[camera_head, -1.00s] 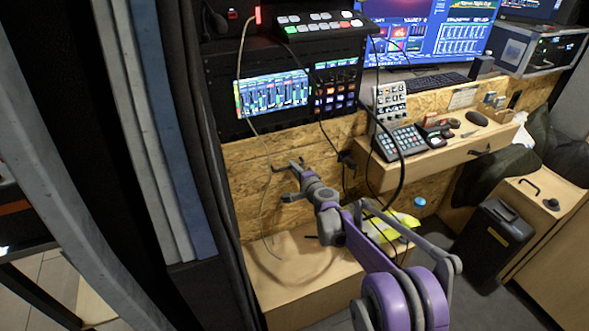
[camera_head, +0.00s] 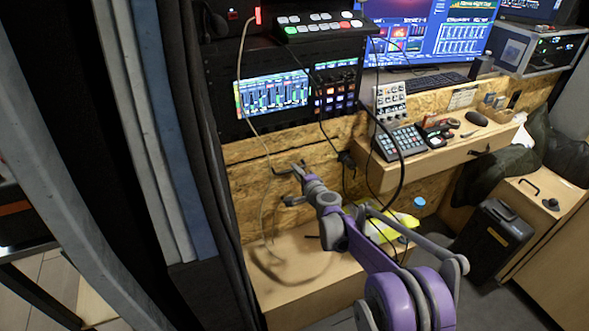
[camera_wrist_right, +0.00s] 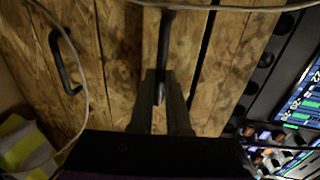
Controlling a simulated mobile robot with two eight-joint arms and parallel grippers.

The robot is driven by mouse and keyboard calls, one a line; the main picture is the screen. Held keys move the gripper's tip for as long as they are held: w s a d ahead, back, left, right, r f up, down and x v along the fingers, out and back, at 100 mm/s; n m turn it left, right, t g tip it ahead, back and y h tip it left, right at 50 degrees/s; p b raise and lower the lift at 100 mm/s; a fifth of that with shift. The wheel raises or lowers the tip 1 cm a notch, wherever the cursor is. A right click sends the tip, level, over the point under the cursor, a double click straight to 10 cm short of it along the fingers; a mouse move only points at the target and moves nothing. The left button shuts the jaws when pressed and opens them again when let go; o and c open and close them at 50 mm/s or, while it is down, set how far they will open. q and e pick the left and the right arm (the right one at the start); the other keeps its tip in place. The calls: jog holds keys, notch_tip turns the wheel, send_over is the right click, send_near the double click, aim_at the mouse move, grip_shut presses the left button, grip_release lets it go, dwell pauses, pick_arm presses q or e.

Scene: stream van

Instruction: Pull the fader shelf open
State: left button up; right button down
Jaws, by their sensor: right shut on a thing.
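The fader shelf appears to be the wood-chip front (camera_head: 245,150) under the rack of screens. Its front also shows close up in the right wrist view (camera_wrist_right: 125,40). My right gripper (camera_head: 288,184) is at this front, below the screens. In the right wrist view my right gripper (camera_wrist_right: 163,95) has its fingers close together, shut on a dark bar handle (camera_wrist_right: 166,40) that runs between them. The part of the handle inside the fingers is mostly hidden. How far the shelf stands out is hard to tell. My left gripper is not in view.
A thin pale cable (camera_head: 262,143) hangs in front of the wood, left of my gripper. Another handle (camera_wrist_right: 67,60) shows left in the wrist view. A low wooden box (camera_head: 290,300) is below, with a yellow item (camera_head: 385,230). A desk drawer (camera_head: 445,160) is at right.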

jog(key=f+v, duration=0.3)
jog(key=v, duration=1.2)
jog(key=s+f+v, duration=0.1)
jog(key=f+v, duration=0.2)
jog(key=v, duration=1.2)
jog(key=shift+s+d+f+p, duration=0.2)
jog(key=shift+s+d+p, duration=0.25)
jog(key=shift+d, duration=0.1)
jog(key=c, duration=0.9)
grip_release()
jog(key=v, duration=1)
jog(key=shift+s+d+p, duration=0.15)
jog(key=shift+s+p, duration=0.2)
